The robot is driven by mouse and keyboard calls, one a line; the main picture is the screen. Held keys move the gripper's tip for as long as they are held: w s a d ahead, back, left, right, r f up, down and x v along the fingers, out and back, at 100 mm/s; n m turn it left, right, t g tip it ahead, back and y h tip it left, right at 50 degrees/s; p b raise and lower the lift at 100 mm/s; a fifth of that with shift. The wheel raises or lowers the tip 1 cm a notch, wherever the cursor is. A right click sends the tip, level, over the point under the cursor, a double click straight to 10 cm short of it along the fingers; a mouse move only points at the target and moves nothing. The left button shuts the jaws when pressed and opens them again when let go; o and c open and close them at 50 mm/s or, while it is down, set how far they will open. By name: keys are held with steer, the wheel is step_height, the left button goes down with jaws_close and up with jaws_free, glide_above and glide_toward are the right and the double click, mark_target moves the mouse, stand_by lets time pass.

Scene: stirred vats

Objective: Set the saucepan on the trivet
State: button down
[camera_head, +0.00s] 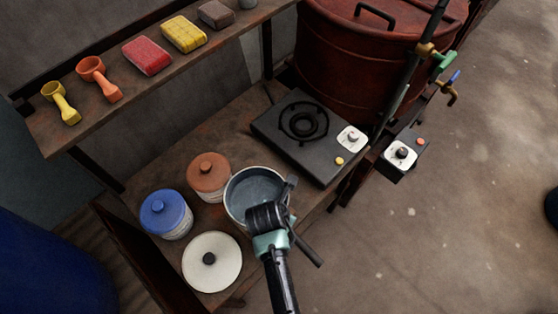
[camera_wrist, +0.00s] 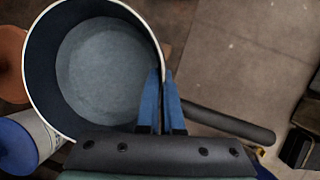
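The saucepan (camera_head: 240,187) is a pale-rimmed round pan with a dark handle (camera_head: 306,249), at the front of the wooden bench. It also fills the upper left of the wrist view (camera_wrist: 105,65), with its handle (camera_wrist: 230,122) running right. My gripper (camera_head: 287,190) is at the pan's rim near the handle. In the wrist view, its two blue fingers (camera_wrist: 161,85) are close together with the rim between them, one inside the pan and one outside. I cannot tell whether the pan is lifted. A black ring-shaped support, apparently the trivet (camera_head: 303,122), sits on the dark hob (camera_head: 273,127), empty.
A brown canister (camera_head: 208,177), a blue-lidded canister (camera_head: 166,214) and a white lid (camera_head: 212,262) stand left of the pan. A red vat (camera_head: 350,60) with taps stands behind the hob. A shelf (camera_head: 130,95) holds scoops and sponges.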

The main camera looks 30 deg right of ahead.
steer(key=shift+w+f, duration=0.15)
steer(key=shift+f, duration=1.95)
steer(key=shift+f+b, duration=0.15)
steer(key=shift+b, duration=0.15)
steer(key=c, duration=1.3)
jaws_free()
steer(key=shift+s+f, duration=0.15)
steer(key=shift+s, duration=0.05)
steer(key=shift+c, duration=0.2)
steer(key=shift+o, duration=1.4)
steer(key=p+v, duration=0.1)
steer(key=v, duration=1.1)
steer(key=shift+p, duration=0.3)
steer(key=shift+a, duration=0.1)
